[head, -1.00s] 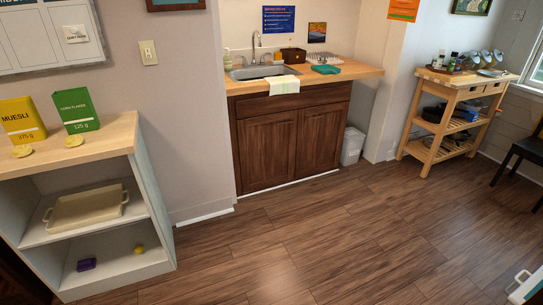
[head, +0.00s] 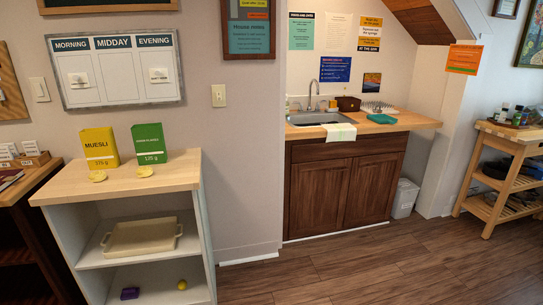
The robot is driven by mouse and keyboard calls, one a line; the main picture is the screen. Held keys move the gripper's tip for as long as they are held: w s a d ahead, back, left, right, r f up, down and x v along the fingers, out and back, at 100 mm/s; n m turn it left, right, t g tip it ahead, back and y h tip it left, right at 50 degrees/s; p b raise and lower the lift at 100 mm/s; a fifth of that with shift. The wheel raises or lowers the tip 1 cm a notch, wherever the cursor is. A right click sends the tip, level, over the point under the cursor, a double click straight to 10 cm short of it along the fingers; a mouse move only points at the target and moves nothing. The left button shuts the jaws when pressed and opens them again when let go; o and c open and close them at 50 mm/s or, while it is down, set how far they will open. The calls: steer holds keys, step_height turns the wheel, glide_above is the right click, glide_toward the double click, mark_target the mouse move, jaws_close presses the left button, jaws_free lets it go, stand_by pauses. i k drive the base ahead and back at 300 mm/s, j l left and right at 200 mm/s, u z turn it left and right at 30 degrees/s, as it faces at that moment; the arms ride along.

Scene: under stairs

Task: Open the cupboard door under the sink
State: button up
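The sink cupboard has two dark brown wooden doors, a left door (head: 317,198) and a right door (head: 373,188). Both are shut. The sink (head: 318,118) with its tap is set in the light wooden counter (head: 408,122) above them. A pale towel (head: 341,132) hangs over the counter's front edge, above the doors. No handle can be made out on the doors. The cupboard stands across the floor from me, right of the middle. My gripper is not in view.
A white shelf unit (head: 206,240) stands at the left, with a yellow box (head: 100,148) and a green box (head: 149,144) on top. A grey bin (head: 404,198) stands right of the cupboard, then a wooden trolley (head: 488,205). The floor (head: 370,265) before the cupboard is clear.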

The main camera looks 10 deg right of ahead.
mark_target(318, 192)
steer(key=i, duration=3.55)
steer(key=i+z, duration=0.4)
steer(key=i+j, duration=0.05)
